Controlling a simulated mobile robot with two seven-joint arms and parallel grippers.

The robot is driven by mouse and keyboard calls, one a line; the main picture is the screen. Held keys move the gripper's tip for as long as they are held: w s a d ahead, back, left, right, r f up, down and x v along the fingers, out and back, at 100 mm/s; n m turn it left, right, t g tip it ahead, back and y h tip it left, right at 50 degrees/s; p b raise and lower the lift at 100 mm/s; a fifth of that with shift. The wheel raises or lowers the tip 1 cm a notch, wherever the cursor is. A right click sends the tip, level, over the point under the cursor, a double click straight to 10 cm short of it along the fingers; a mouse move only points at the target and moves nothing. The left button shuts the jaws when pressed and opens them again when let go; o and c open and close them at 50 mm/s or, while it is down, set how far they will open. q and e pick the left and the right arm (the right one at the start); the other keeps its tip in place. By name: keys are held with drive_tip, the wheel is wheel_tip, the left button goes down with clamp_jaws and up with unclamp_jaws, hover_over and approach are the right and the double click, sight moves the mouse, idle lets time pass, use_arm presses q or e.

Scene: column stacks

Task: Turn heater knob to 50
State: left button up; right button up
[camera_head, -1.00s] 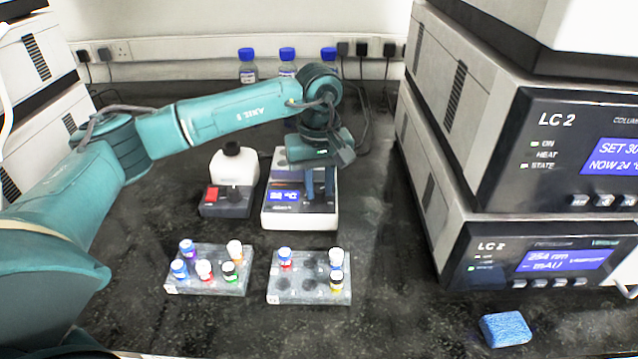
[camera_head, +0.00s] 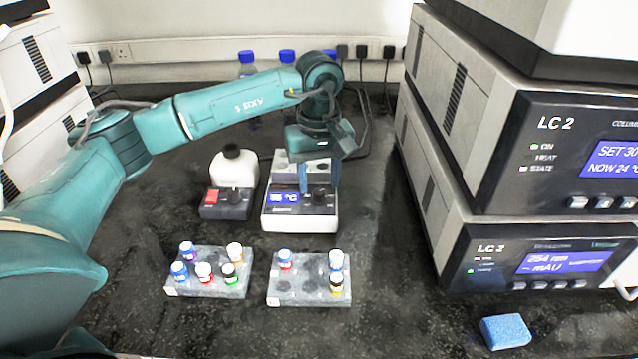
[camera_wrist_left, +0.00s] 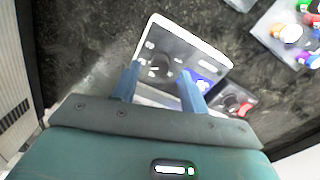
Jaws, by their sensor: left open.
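The heater (camera_head: 300,222) is a white box with a dark sloped front panel, a lit blue display (camera_head: 284,198) and a dark round knob (camera_head: 319,198) at the panel's right. The display shows a value in °C, too blurred to read surely. My left gripper (camera_head: 319,187) points down over the panel. Its blue fingers are open and spread on either side of the knob, with nothing gripped. In the left wrist view, the open left gripper (camera_wrist_left: 161,72) hangs over the heater panel (camera_wrist_left: 185,52), and the knob (camera_wrist_left: 158,70) shows between the fingertips. Contact cannot be told.
Two vial racks (camera_head: 207,286) (camera_head: 308,297) stand in front. Stacked LC units (camera_head: 540,240) rise at right, with a blue sponge (camera_head: 505,330) before them.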

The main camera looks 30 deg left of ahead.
sight(319, 191)
use_arm(q)
wheel_tip(319, 191, up, 11)
drive_tip(key=shift+p, duration=0.4)
use_arm(e)
drive_tip(key=shift+w+a+f, duration=0.15)
drive_tip(key=shift+w, duration=0.1)
